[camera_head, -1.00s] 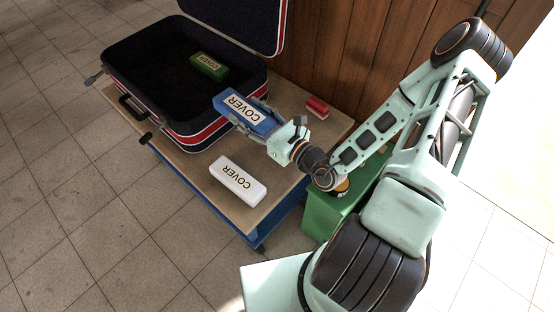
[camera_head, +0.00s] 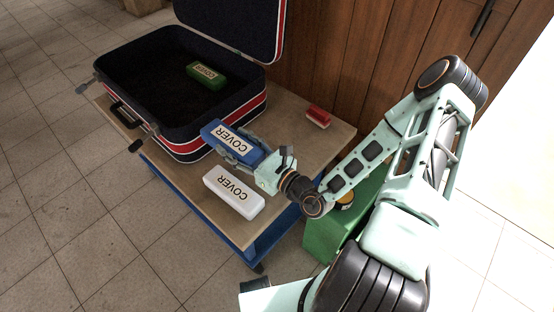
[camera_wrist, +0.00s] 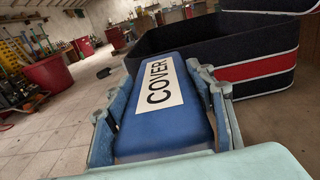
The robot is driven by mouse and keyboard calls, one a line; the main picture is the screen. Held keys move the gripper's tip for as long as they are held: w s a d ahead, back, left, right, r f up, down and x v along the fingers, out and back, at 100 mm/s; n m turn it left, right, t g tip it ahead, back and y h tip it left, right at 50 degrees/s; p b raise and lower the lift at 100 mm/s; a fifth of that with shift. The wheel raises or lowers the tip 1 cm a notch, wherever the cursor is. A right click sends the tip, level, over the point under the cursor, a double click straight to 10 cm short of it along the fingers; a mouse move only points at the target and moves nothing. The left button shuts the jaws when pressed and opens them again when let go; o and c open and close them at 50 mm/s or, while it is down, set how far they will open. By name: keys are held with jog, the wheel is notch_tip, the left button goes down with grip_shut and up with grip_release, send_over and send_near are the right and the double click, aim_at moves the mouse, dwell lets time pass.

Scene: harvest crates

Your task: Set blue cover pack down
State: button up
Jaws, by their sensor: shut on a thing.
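The blue cover pack (camera_head: 229,140), with a white COVER label, is held between the fingers of my gripper (camera_head: 243,147). In the head view it shows beside the near right corner of the suitcase, just behind the white cover pack. In the wrist view the blue pack (camera_wrist: 166,110) lies lengthwise between both fingers (camera_wrist: 165,108), label up. Whether its underside touches the table is hidden. The open suitcase (camera_head: 192,148), dark with a red and white stripe, stands on the table. A green cover pack (camera_head: 206,73) lies inside it.
The white cover pack (camera_head: 234,194) lies on the wooden tabletop (camera_head: 306,157) close in front of the blue one. A small red block (camera_head: 318,117) lies at the back right. A green box (camera_head: 330,226) stands right of the table. Bare tabletop shows between pack and red block.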

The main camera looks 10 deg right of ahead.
jog(key=w+d+f+b, duration=0.1)
jog(key=d+f, duration=0.2)
jog(key=d, duration=0.1)
jog(key=w+d+f+b, duration=0.1)
jog(key=d+f, duration=0.2)
jog(key=d, duration=0.1)
jog(key=w+d+f+b, duration=0.1)
jog(key=d+f+b, duration=0.1)
jog(key=d, duration=0.2)
jog(key=shift+d+f, duration=0.15)
jog(key=shift+f, duration=0.25)
jog(key=shift+d+f, duration=0.2)
jog(key=shift+w+d+f+b, duration=0.15)
jog(key=shift+f+b, duration=0.5)
jog(key=shift+f, duration=0.9)
jog(key=shift+f, duration=0.15)
jog(key=o, duration=1.4)
jog(key=shift+f, duration=0.1)
jog(key=shift+b, duration=0.3)
